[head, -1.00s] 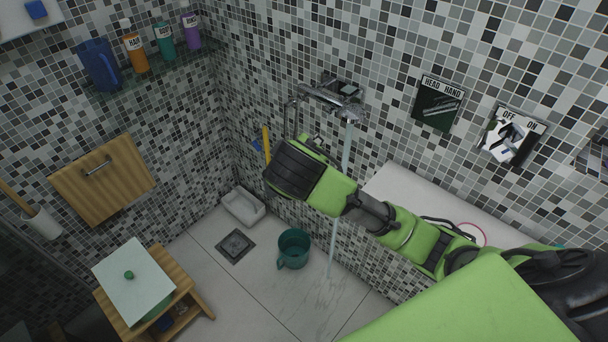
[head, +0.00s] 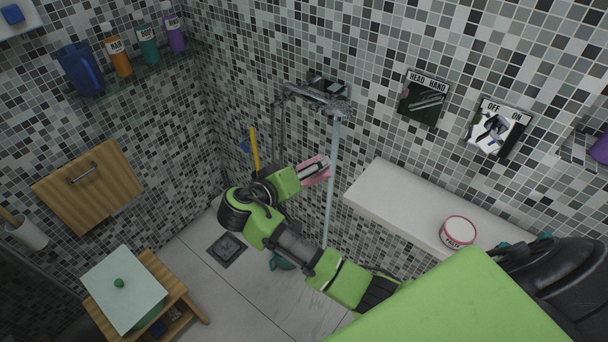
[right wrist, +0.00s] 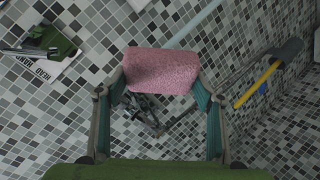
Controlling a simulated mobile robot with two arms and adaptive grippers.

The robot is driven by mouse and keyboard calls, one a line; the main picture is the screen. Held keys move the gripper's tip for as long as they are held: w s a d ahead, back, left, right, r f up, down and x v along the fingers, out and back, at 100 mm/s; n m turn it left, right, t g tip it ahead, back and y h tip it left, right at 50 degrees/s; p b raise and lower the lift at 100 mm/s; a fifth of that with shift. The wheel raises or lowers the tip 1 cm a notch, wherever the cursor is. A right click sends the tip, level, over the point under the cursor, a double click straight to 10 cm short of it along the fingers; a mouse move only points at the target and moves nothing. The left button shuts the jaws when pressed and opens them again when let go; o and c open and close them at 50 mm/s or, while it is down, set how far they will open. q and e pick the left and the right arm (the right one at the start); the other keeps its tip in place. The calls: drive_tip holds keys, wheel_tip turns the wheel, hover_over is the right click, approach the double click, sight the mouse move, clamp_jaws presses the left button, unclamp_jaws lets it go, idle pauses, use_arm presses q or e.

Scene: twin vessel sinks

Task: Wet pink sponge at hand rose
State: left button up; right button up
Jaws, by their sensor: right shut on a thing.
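My right gripper (head: 316,169) is shut on the pink sponge (head: 322,172), which sits between its fingertips. The right wrist view also shows the sponge (right wrist: 161,71) squeezed between the two fingers. The hand rose (head: 338,108) is on the tiled wall, above the sponge. A thin water stream (head: 331,205) falls from it. The sponge is right at the left side of the stream; I cannot tell whether the water touches it. In the right wrist view the stream (right wrist: 196,22) runs behind the sponge. My left gripper is not in view.
A white ledge (head: 400,205) with a round pink-rimmed tin (head: 458,232) stands right of the stream. HEAD/HAND (head: 424,98) and OFF/ON (head: 497,130) panels are on the wall. A teal bucket (head: 283,262) is partly hidden under my arm. A wooden stool (head: 180,295) stands lower left.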

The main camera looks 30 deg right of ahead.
drive_tip(key=w+r+b+x, duration=0.1)
drive_tip(key=b+x, duration=0.3)
drive_tip(key=x, duration=0.7)
drive_tip(key=shift+w+d+r, duration=0.2)
drive_tip(key=shift+d+r, duration=0.3)
drive_tip(key=shift+d, duration=0.05)
drive_tip(key=shift+s+a+p, duration=0.4)
drive_tip(key=shift+s+a, duration=0.25)
drive_tip(key=shift+a, duration=0.55)
drive_tip(key=shift+s+a+p, duration=0.35)
drive_tip(key=shift+s+a, duration=0.3)
drive_tip(key=shift+a, duration=0.5)
drive_tip(key=shift+s+a+p, duration=0.4)
drive_tip(key=shift+s+a, duration=0.2)
drive_tip(key=shift+a, duration=0.6)
